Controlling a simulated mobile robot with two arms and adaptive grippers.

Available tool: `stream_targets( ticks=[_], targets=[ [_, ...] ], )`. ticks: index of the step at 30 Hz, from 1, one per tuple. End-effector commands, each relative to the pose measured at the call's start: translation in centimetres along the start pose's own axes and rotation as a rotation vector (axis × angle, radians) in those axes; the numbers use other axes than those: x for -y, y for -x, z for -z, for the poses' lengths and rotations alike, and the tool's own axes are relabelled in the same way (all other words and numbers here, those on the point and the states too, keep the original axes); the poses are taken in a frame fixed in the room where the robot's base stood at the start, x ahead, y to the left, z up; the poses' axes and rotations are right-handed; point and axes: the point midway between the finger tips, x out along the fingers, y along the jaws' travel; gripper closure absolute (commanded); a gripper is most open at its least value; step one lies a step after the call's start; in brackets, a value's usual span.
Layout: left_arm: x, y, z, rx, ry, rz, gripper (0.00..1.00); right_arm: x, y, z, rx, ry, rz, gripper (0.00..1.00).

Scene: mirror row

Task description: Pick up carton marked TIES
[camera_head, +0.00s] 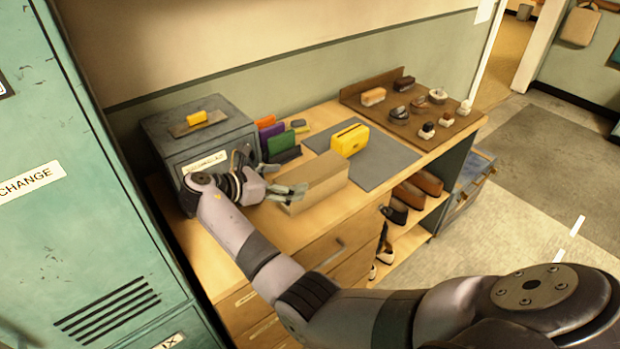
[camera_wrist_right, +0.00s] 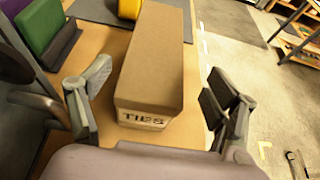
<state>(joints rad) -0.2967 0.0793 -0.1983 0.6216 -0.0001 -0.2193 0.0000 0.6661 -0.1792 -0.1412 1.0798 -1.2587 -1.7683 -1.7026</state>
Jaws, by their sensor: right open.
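The carton marked TIES (camera_head: 317,183) is a long brown cardboard box on the wooden counter, near its front edge. In the right wrist view the carton (camera_wrist_right: 152,62) lies lengthwise away from me, with the TIES label on its near end. My right gripper (camera_head: 284,190) is at the carton's left end in the head view. In the right wrist view its open fingers (camera_wrist_right: 160,92) are spread to either side of the carton's near end, with gaps on both sides. It holds nothing. My left gripper is not in view.
A grey metal box (camera_head: 196,128) stands left of the carton, close to my right wrist. A yellow case (camera_head: 350,140) sits on a grey mat (camera_head: 385,158) behind. Coloured upright items (camera_head: 272,139) stand near the wall. A brown tray (camera_head: 408,132) holds brushes and tins.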

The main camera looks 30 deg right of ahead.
Motion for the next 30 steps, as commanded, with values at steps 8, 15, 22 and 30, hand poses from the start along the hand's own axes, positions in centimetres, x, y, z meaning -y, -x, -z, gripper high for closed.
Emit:
stream_targets(
  ticks=[8,15,22,30],
  targets=[
    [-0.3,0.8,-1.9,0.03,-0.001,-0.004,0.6,-0.1,-2.8,-0.1,-0.002,-0.001,-0.001,0.18],
    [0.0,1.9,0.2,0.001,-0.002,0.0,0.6,-0.6,-5.9,-1.3,0.0,-0.001,0.002,0.18],
    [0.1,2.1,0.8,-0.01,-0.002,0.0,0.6,-0.5,-7.8,-0.9,-0.002,0.0,0.0,0.18],
    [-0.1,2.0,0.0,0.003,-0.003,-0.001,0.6,-0.6,-7.8,-0.9,-0.002,-0.001,0.0,0.24]
  ],
)
